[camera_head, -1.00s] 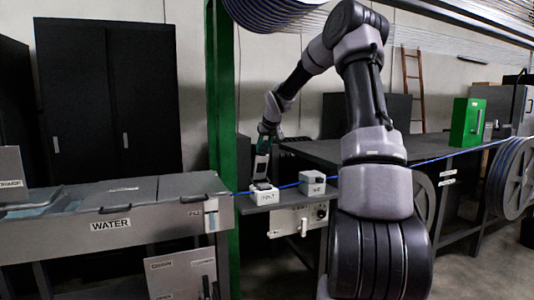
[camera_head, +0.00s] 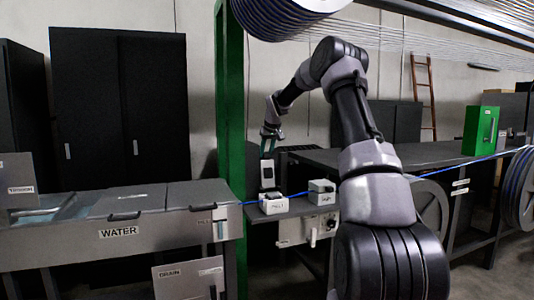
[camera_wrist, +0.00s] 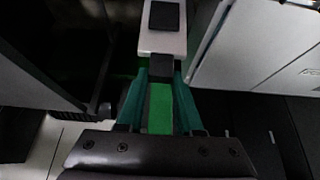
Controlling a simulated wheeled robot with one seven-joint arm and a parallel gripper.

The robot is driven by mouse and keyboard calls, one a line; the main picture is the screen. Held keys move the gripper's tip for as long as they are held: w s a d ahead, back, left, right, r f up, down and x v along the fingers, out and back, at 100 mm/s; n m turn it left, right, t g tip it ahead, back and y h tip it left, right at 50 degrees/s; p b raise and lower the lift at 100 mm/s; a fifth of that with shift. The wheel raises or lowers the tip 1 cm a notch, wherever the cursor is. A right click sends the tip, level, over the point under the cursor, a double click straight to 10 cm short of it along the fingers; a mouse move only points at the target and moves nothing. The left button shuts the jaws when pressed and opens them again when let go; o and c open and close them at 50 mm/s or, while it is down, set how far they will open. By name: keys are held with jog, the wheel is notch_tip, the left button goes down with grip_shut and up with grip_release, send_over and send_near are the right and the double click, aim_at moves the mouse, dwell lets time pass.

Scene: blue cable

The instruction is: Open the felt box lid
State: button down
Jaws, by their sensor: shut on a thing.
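The felt box (camera_head: 274,206) is a small white block on the dark shelf, with a label on its front that is too blurred to read surely. Its lid (camera_head: 267,174) stands about upright above the box's back, showing a light face with a dark square. I cannot tell whether it touches the box. My gripper (camera_head: 268,152) is above the lid, fingers pointing down, shut on it. In the wrist view the lid (camera_wrist: 163,42) is pale with a black pad, and my teal fingers (camera_wrist: 160,78) close on the dark piece at its near end.
A blue cable (camera_head: 298,195) runs by the felt box and a second grey box (camera_head: 322,192) to its right. A green post (camera_head: 231,110) stands close on the left, beside the water trough (camera_head: 190,198). A dark table (camera_head: 400,156) lies to the right.

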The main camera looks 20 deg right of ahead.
jog(key=shift+w+r, duration=0.15)
jog(key=shift+r, duration=0.1)
jog(key=c, duration=0.7)
grip_release()
jog(key=shift+c, duration=0.2)
jog(key=shift+o, duration=0.9)
jog(key=shift+f, duration=0.15)
jog(key=v, duration=1.1)
